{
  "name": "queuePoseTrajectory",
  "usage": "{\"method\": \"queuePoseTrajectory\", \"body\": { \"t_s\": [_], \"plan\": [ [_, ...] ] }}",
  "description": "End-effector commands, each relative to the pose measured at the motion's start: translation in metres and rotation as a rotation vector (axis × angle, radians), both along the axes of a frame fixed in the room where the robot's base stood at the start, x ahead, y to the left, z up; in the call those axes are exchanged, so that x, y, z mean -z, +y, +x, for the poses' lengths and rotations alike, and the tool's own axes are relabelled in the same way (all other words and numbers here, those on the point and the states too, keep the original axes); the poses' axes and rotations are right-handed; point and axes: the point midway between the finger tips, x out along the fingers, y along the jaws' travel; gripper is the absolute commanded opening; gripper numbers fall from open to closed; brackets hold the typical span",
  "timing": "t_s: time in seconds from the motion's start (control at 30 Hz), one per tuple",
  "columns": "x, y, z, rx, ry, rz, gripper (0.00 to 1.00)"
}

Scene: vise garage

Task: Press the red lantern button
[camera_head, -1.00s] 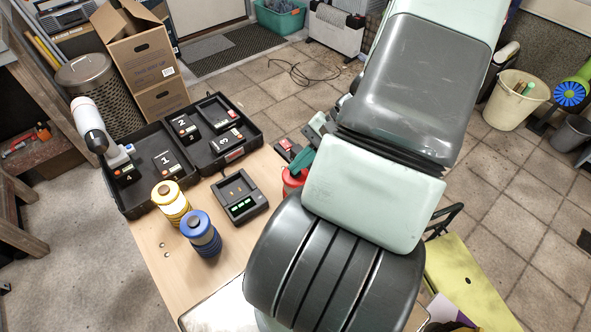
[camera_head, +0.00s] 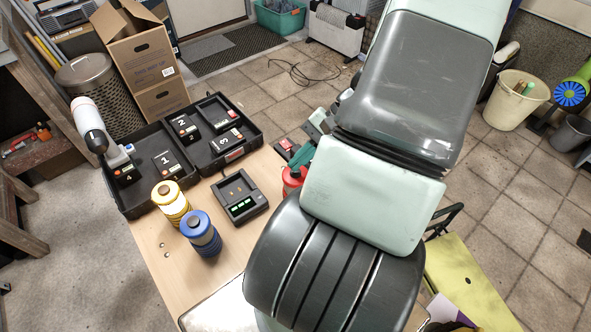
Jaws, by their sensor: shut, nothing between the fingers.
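The red lantern (camera_head: 291,180) stands on the wooden table beside my arm, mostly hidden behind it. Its button cannot be made out. My gripper (camera_head: 300,156) is at the lantern's top, with green fingertips showing just left of my arm. The fingers look shut with nothing held. I cannot tell whether they touch the lantern. A yellow lantern (camera_head: 171,202) and a blue lantern (camera_head: 201,233) stand upright to the left, apart from my gripper.
A small red-and-black object (camera_head: 284,147) lies just behind my gripper. The table's front left is clear.

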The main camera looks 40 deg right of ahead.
Motion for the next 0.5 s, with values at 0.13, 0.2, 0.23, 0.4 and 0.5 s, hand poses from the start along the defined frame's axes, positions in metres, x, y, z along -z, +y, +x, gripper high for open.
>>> {"method": "queuePoseTrajectory", "body": {
  "t_s": [0.13,0.2,0.23,0.4,0.5],
  "plan": [
    [-0.002,0.0,0.0,0.0,0.001,0.001,0.0],
    [-0.002,0.0,0.0,0.0,0.001,0.001,0.0],
    [-0.002,0.0,0.0,0.0,0.001,0.001,0.0],
    [-0.006,0.0,0.0,0.001,0.0,-0.001,0.0],
    [-0.015,-0.001,0.0,0.001,0.0,-0.002,0.0]
  ]
}}
